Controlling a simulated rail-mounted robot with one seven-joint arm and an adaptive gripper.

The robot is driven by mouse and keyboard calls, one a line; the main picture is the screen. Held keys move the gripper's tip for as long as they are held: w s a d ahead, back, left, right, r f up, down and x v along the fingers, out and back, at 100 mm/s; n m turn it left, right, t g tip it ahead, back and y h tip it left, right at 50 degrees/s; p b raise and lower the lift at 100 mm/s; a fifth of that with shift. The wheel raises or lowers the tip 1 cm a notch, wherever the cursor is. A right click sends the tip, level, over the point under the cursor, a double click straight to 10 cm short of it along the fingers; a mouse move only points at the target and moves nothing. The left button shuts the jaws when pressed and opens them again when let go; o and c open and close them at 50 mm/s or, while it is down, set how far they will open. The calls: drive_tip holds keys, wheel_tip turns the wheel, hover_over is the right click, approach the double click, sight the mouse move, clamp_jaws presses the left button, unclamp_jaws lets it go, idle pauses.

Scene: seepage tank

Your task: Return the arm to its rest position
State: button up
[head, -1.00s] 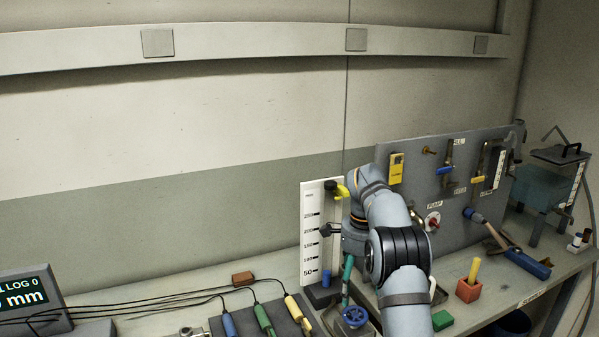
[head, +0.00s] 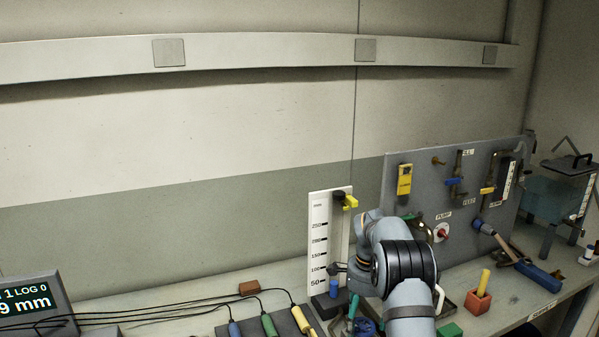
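My arm (head: 408,268) reaches up from the bottom of the head view, bent at the wrist, in front of the bench and the grey panel. A small dark part at its far end, which looks like my gripper (head: 337,268), shows beside the white scale board (head: 318,240), near its lower marks. The rest of the gripper is hidden behind my wrist. I cannot tell whether its fingers are open or shut, or whether it touches anything.
The grey panel (head: 400,210) with valves stands close behind my arm. A blue-handled tool (head: 535,275), an orange block (head: 478,301) with a yellow peg, and a tank (head: 560,195) are to the right. Coloured probes (head: 268,324) with cables and a display (head: 30,303) are left.

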wheel_tip(320, 180, up, 12)
wheel_tip(320, 180, down, 12)
drive_tip(key=shift+s+f, duration=0.1)
drive_tip(key=shift+r+n+p, duration=0.25)
drive_tip(key=shift+n+p, duration=0.3)
drive_tip(key=shift+n, duration=0.25)
drive_tip(key=n+p, duration=0.1)
drive_tip(key=n, duration=0.2)
drive_tip(key=shift+d, duration=0.1)
drive_tip(key=n+p, duration=0.3)
drive_tip(key=n, duration=0.2)
drive_tip(key=shift+r+n, duration=0.1)
drive_tip(key=shift+n, duration=0.2)
drive_tip(key=n+p, duration=0.2)
drive_tip(key=n, duration=0.1)
drive_tip(key=n+p, duration=0.3)
drive_tip(key=shift+s+d+r, duration=0.1)
drive_tip(key=shift+d, duration=0.05)
drive_tip(key=n+p, duration=0.2)
drive_tip(key=n, duration=0.1)
drive_tip(key=shift+f+n+p, duration=0.35)
drive_tip(key=shift+n+p, duration=0.15)
